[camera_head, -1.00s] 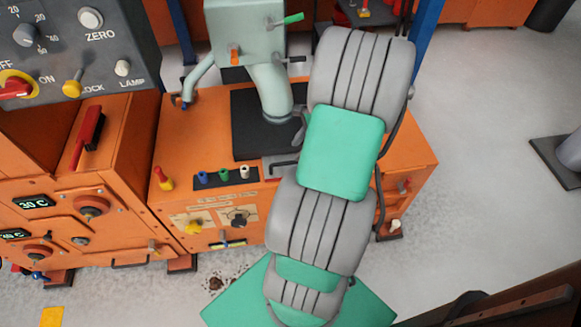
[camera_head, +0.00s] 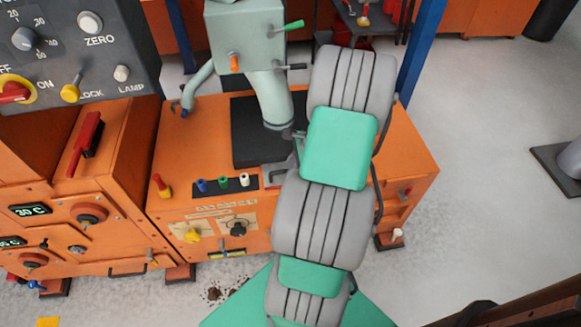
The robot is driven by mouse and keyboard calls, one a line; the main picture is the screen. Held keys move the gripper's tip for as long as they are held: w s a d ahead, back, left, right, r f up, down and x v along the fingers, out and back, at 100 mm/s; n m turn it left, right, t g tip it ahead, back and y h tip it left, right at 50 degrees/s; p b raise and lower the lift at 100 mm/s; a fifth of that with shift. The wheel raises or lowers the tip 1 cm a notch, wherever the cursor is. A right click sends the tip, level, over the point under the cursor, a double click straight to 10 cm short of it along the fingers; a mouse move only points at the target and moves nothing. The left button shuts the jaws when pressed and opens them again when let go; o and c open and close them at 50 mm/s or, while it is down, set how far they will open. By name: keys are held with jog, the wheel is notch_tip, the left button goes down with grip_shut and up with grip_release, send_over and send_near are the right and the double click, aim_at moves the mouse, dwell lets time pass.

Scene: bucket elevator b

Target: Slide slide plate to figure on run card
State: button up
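A small slider-like part with yellow and dark pieces (camera_head: 227,253) sits low on the front of the orange machine; I cannot tell whether it is the slide plate. A flat grey piece (camera_head: 272,175) shows under the pale green spout, partly behind my arm. A pale paper strip with print (camera_head: 222,208) is fixed to the machine front; its figures are too small to read, and I cannot tell whether it is the run card. My grey and green arm covers the machine's right part. My gripper does not show clearly; it seems hidden behind the arm.
The orange machine (camera_head: 172,215) carries a yellow knob (camera_head: 192,236), a dark knob (camera_head: 238,229) and a red-yellow lever (camera_head: 161,186). A pale green spout body (camera_head: 245,35) stands on top. A grey control panel (camera_head: 60,55) is at left.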

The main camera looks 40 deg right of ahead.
grip_shut()
dwell(1.0)
